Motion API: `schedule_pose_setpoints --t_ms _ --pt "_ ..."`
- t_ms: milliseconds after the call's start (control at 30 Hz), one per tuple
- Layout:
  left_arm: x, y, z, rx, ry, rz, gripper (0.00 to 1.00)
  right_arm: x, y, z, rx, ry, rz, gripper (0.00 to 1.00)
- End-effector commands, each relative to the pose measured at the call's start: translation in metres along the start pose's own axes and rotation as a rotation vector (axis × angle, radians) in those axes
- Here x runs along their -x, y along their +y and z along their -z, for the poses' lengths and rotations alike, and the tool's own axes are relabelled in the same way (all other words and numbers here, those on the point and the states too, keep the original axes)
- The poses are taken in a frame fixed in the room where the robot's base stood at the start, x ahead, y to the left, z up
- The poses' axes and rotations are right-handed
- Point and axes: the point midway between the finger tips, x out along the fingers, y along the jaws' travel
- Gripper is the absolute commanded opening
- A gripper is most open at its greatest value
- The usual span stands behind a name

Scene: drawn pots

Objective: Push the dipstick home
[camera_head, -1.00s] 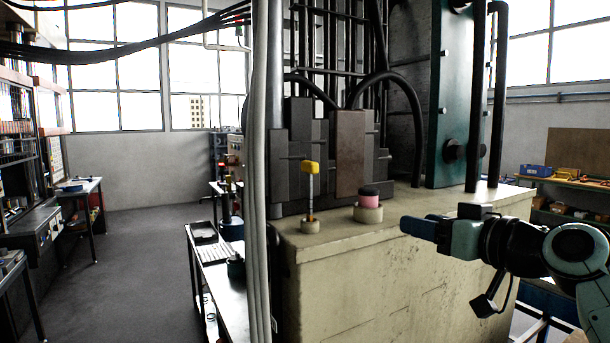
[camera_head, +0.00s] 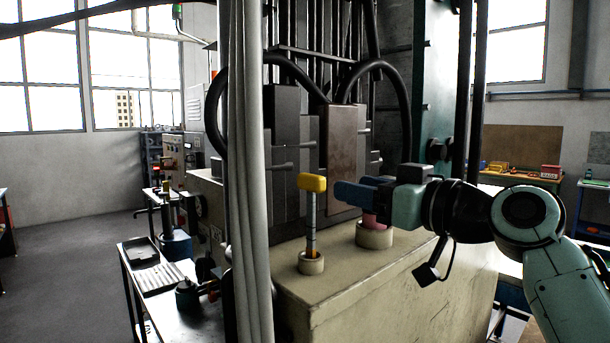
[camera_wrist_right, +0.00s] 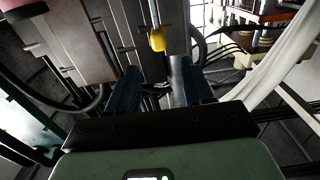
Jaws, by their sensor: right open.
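The dipstick has a yellow handle (camera_head: 312,183) on a thin grey rod. It stands upright in a cream collar (camera_head: 311,264) on top of the pale block, with a long stretch of rod showing between handle and collar. My right gripper (camera_head: 350,193) is level with the handle and just to its right in the head view, apart from it. In the right wrist view the gripper (camera_wrist_right: 160,82) shows two dark fingers spread with nothing between them. The yellow handle (camera_wrist_right: 157,39) lies beyond the fingertips there. My left gripper is in neither view.
A pink cap (camera_head: 372,220) in a wider cream collar (camera_head: 375,238) stands right of the dipstick, partly hidden by my gripper. Grey vertical hoses (camera_head: 246,170) hang at the left front. Dark upright panels (camera_head: 285,140) rise behind. The block's front top (camera_head: 340,280) is clear.

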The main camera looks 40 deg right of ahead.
Motion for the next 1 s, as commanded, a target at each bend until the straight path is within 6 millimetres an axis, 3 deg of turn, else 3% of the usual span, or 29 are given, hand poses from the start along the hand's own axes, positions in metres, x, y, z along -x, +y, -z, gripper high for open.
schedule_pose_setpoints --t_ms 300,500,700,967,1000 --pt "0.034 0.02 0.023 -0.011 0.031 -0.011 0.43 -0.07 0.001 0.004 -0.003 0.0 0.001 0.51" --pt "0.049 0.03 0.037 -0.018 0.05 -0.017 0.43 -0.1 0.001 0.004 -0.002 0.002 0.0 0.51" --pt "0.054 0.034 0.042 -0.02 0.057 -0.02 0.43 -0.113 0.001 0.002 -0.001 0.001 -0.001 0.51" --pt "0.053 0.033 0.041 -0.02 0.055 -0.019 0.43 -0.113 0.001 0.0 -0.001 -0.001 -0.001 0.51" --pt "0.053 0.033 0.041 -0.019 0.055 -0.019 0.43 -0.113 0.001 0.0 -0.001 -0.001 -0.001 0.41"
